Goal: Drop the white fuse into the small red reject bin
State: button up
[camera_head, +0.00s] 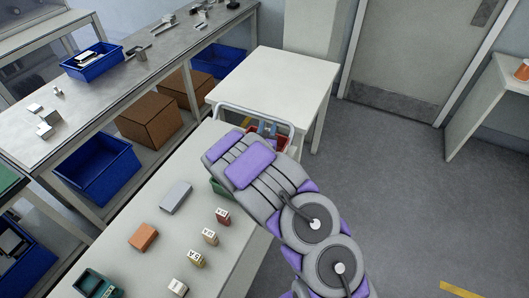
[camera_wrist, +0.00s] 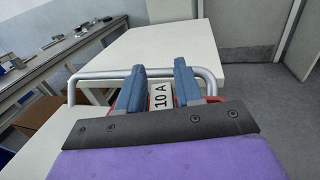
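The white fuse (camera_wrist: 162,96), a pale block with a "10 A" label, shows between my gripper's two blue fingers in the wrist view. My gripper (camera_wrist: 160,78) appears shut on it, with the fingers about a fuse's width apart. Part of the fuse is hidden by the gripper's dark front plate. The small red reject bin (camera_head: 284,144) is at the far end of the near table, partly hidden behind my gripper (camera_head: 267,130) in the head view. Red edges of the bin (camera_wrist: 214,99) also show beside and below the fingers in the wrist view.
A grey rail (camera_head: 254,109) loops around the far side of the bin, close to my fingers. A white table (camera_head: 275,85) lies beyond. Several labelled blocks, an orange block (camera_head: 143,237), a grey block (camera_head: 175,197) and a green bin (camera_head: 98,285) stand on the near table.

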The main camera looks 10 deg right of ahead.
jog(key=o, duration=0.4)
jog(key=shift+a, duration=0.1)
jog(key=shift+c, duration=0.2)
jog(key=shift+s, duration=0.1)
jog(key=p+v, duration=0.4)
jog(key=v, duration=1.3)
jog(key=shift+a, duration=0.15)
